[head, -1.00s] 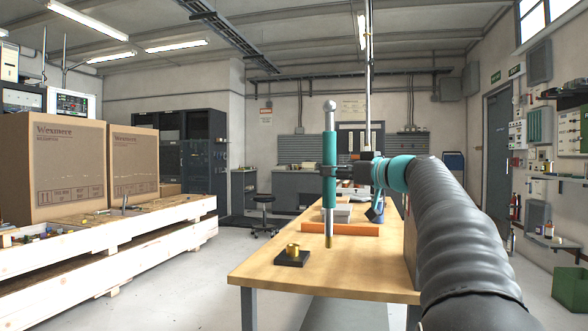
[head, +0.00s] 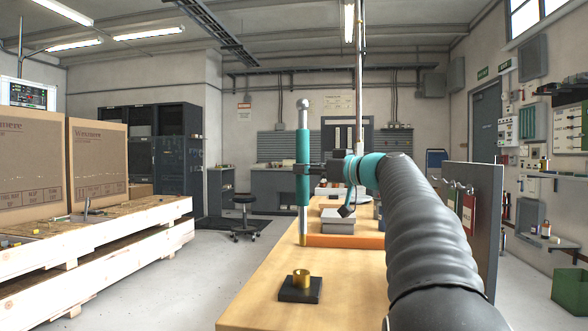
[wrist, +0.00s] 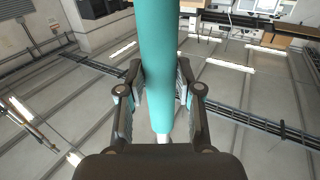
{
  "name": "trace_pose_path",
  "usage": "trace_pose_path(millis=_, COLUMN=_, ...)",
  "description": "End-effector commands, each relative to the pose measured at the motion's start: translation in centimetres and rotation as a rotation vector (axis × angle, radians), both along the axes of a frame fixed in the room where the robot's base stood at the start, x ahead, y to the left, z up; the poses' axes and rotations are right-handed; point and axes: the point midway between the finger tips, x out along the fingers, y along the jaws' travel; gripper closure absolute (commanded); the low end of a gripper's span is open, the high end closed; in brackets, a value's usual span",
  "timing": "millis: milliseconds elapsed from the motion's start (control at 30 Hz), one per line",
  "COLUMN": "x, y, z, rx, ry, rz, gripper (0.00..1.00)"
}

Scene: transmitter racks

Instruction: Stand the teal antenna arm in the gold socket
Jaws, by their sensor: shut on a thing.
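The teal antenna arm (head: 303,160) is upright in the head view, with a silver ball top and a brass lower tip. My gripper (head: 308,170) is shut around its teal middle and holds it above the table. In the wrist view the teal tube (wrist: 158,70) runs between the two fingers (wrist: 160,90). The gold socket (head: 301,278) is a short brass cup on a black square base, near the table's front left. In the picture, the antenna's tip is above and almost in line with the socket; the depth gap is hard to tell.
The wooden table (head: 345,290) is bare around the socket. An orange bar (head: 345,241) and grey boxes (head: 340,220) lie farther back. A grey upright panel (head: 475,215) stands at the right. Cardboard boxes (head: 95,165) on pallets (head: 100,235) stand at the left, with open floor between.

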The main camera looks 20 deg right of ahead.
Motion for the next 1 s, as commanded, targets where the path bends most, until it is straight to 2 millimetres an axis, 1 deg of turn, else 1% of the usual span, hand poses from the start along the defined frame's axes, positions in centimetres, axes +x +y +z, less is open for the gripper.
trace_pose_path(millis=367, x=-0.1, y=0.0, z=0.1, rx=0.0, ry=-0.001, rz=0.0, gripper=1.0)
trace_pose_path(millis=667, x=-0.1, y=0.0, z=-0.4, rx=-0.001, ry=-0.003, rz=-0.005, gripper=1.0)
trace_pose_path(millis=767, x=-0.1, y=0.0, z=-0.7, rx=-0.002, ry=-0.003, rz=-0.009, gripper=1.0)
trace_pose_path(millis=1000, x=-0.1, y=0.0, z=-2.7, rx=-0.001, ry=-0.003, rz=-0.008, gripper=1.0)
